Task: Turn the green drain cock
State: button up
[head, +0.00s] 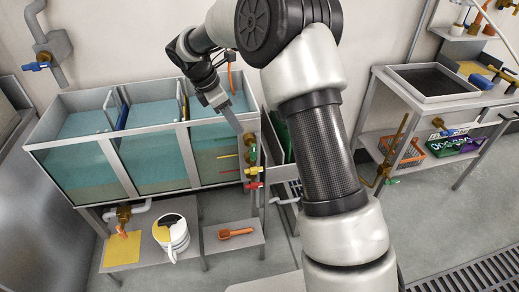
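A green-handled cock (252,153) sits at the top of a column of cocks on the right end of the tank row, above a yellow-handled cock (252,170) and a red-handled cock (253,186). Another green handle (391,181) is low under the sink bench at the right, by a brass fitting. My gripper (236,118) points down over the right end of the tanks, above the column of cocks and apart from the green handle there as far as I can tell. Its fingers are small and seen from the side, so their opening is unclear.
Three glass-fronted tanks (150,159) of bluish liquid fill the left. A low shelf (215,245) below holds a white pail (171,235), an orange scoop (236,233) and a yellow cloth (122,250). An orange basket (403,153) stands under the right bench. Open floor lies between.

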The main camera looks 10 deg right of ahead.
aim_at(254, 161)
jog(key=b+x, duration=0.3)
jog(key=x, duration=1.3)
jog(key=shift+f+b, duration=0.3)
jog(key=shift+b, duration=0.05)
grip_shut()
